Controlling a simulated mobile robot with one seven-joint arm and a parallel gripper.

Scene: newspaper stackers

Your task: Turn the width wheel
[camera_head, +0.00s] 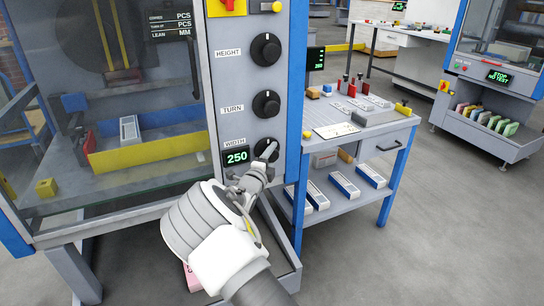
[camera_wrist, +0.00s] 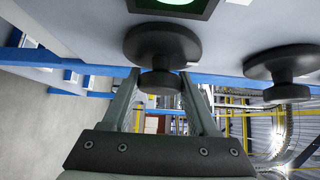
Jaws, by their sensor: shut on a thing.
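The black width wheel (camera_head: 260,144) is the lowest of three wheels on the grey panel, beside the WIDTH label (camera_head: 235,141) and a green display (camera_head: 236,157) reading 250. My gripper (camera_head: 267,154) reaches up to it from the front and hides part of it. In the wrist view the wheel's wide disc (camera_wrist: 160,42) shows with its narrower grip knob (camera_wrist: 161,82) between the two fingertips. My gripper (camera_wrist: 161,86) is shut on this knob. The exact contact of the pads is hard to see.
The black turn wheel (camera_head: 266,104) sits just above, and the height wheel (camera_head: 266,49) above that. A glass door (camera_head: 110,100) lies left of the panel. A workbench (camera_head: 360,127) with small parts stands close on the right. Grey floor (camera_head: 420,220) is clear at lower right.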

